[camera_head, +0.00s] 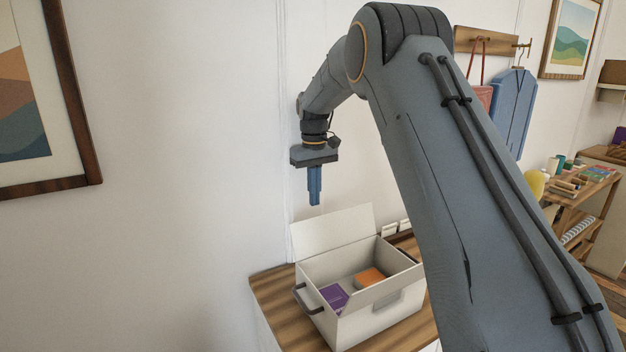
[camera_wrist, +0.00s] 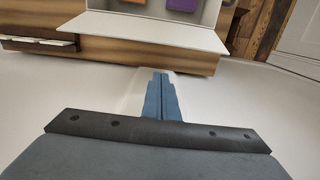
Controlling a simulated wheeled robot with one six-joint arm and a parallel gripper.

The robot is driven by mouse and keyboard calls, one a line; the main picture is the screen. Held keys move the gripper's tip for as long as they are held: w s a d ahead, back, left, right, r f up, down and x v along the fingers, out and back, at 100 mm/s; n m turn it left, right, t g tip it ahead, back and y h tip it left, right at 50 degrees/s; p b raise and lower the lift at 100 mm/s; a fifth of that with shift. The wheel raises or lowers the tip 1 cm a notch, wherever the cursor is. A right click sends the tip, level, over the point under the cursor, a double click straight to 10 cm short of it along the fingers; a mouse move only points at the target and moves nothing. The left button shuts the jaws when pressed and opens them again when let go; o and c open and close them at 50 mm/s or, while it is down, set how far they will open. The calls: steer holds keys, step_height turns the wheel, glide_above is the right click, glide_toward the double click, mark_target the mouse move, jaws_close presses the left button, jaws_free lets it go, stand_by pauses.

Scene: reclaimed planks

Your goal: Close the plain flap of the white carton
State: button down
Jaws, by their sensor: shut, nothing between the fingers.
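The white carton (camera_head: 345,328) stands on a wooden top. Its plain flap (camera_head: 333,230) is open on the far side, raised and leaning outward; in the wrist view the flap (camera_wrist: 150,32) projects from the carton towards my gripper. A purple box (camera_head: 333,296) and an orange box (camera_head: 370,276) lie inside the carton. My gripper (camera_head: 315,203) points down, shut and empty, above and beyond the plain flap, apart from it. Its fingers show in the wrist view (camera_wrist: 160,80).
The wooden top (camera_head: 270,297) has a bare strip left of the carton, and a wall (camera_head: 215,200) is close behind. A dark handle (camera_head: 305,300) sticks out from the carton's left side. Small white cards (camera_head: 390,229) stand behind it.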

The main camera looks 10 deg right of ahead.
steer(key=s+p, duration=0.1)
steer(key=s+f, duration=0.1)
steer(key=s+d+f+p, duration=0.1)
steer(key=shift+s+p, duration=0.35)
steer(key=shift+s+r, duration=0.1)
steer(key=shift+r, duration=0.05)
